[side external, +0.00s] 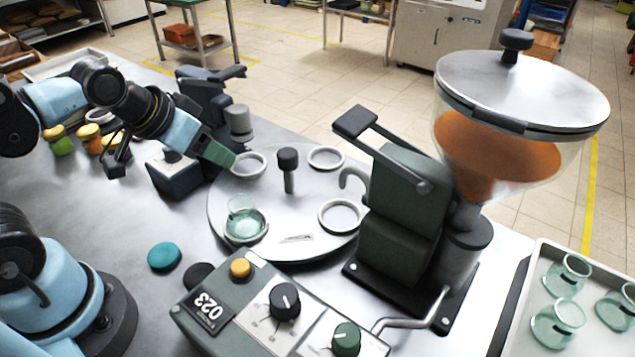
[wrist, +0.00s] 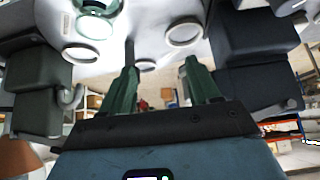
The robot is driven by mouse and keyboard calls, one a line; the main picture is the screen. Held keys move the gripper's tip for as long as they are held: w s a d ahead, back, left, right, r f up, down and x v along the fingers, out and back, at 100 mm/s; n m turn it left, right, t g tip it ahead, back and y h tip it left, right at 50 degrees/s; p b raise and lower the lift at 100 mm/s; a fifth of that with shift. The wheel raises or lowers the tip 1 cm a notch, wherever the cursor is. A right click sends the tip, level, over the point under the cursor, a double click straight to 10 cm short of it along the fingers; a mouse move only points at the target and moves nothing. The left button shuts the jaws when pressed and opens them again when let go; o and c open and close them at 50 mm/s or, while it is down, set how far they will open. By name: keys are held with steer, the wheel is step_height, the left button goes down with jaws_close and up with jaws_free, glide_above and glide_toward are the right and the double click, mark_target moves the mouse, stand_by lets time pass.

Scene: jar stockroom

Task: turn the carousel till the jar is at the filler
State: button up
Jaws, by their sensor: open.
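The carousel (side external: 285,205) is a round grey disc with several pale ring holders and an upright dark-topped post (side external: 287,160) at its middle. The clear greenish jar (side external: 243,218) stands in the front-left ring, away from the filler; it also shows at the top of the wrist view (wrist: 97,22). The filler (side external: 405,205) is a dark green machine at the carousel's right, under a hopper of orange contents. My gripper (side external: 229,160) is open and empty by the back-left ring. Its two green fingers (wrist: 160,78) are apart in the wrist view. The ring nearest the filler (side external: 340,216) is empty.
A second dark machine (side external: 200,105) with a grey cylinder stands behind my gripper. A control box (side external: 275,305) with knobs is in front. A tray (side external: 533,262) with several jars is at the right. A teal lid (side external: 165,257) lies left of the carousel.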

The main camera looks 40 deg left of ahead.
steer(key=w+d+r+n+g, duration=0.3)
steer(key=w+r, duration=0.2)
steer(key=r, duration=0.1)
steer(key=n+g, duration=0.4)
glide_toward(287, 152)
step_height(287, 152, down, 9)
steer(key=shift+w+f, duration=0.1)
stand_by(0.4)
jaws_close()
stand_by(0.4)
